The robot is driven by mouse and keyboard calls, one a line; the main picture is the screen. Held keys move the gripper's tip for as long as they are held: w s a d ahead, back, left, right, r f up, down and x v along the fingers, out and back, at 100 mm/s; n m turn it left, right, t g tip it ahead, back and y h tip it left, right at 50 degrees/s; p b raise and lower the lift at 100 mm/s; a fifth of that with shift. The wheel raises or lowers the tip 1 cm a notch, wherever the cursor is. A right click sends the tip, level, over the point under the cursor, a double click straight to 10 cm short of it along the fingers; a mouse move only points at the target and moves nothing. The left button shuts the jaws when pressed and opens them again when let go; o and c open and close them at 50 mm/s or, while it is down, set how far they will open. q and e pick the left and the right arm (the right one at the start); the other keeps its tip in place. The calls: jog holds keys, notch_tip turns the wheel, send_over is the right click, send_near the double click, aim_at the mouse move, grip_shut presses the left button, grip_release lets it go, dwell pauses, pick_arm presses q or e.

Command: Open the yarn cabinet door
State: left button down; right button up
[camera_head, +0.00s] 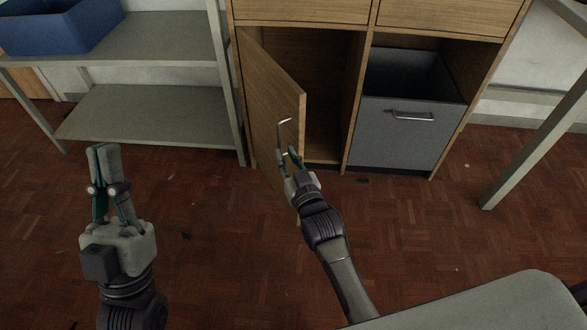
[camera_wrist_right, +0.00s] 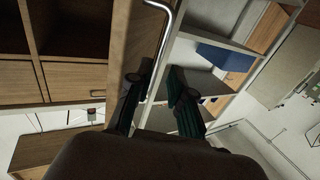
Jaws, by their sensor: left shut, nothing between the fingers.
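The cabinet door (camera_head: 272,100) is a wooden panel hinged at its left side. It stands partly open, with the dark inside of the cabinet showing to its right. A bent metal handle (camera_head: 284,127) is on the door; it also shows in the right wrist view (camera_wrist_right: 166,40). My right gripper (camera_head: 289,156) is at the handle's lower part. In the right wrist view its fingers (camera_wrist_right: 158,88) are apart, with the handle's lower end between them; contact is unclear. My left gripper (camera_head: 103,151) is shut and empty, over the floor at the left, away from the cabinet.
A grey drawer bin (camera_head: 408,133) with a bar handle sits in the cabinet's right bay. A grey shelf rack (camera_head: 150,114) with a blue crate (camera_head: 60,30) stands close to the door's left. A grey table leg (camera_head: 530,150) is at the right. The floor before the door is clear.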

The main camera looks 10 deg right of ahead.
jog(key=s, duration=0.5)
jog(key=shift+s+d, duration=0.25)
jog(key=shift+d, duration=0.1)
